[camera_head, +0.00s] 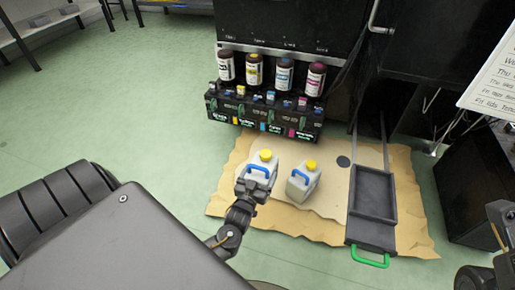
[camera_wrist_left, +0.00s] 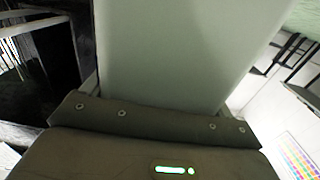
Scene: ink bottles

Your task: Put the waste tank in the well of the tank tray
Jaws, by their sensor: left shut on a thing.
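My left gripper (camera_head: 254,187) is shut on the blue handle of a whitish waste tank (camera_head: 261,170) with a yellow cap. The tank looks upright over the tan mat; I cannot tell whether it touches it. In the left wrist view a big pale surface, seemingly this tank (camera_wrist_left: 180,50), fills the middle. A second similar tank (camera_head: 303,183) stands just to the right. The dark grey tank tray (camera_head: 355,200), with a green front handle, lies farther right, and its well looks empty. My right arm shows only in part at the right edge, its fingers not clear.
Several ink bottles (camera_head: 284,75) stand on a black rack (camera_head: 262,118) behind the tanks. The tan mat (camera_head: 325,228) has bare room between the second tank and the tray. A black cabinet (camera_head: 475,190) stands right of the tray.

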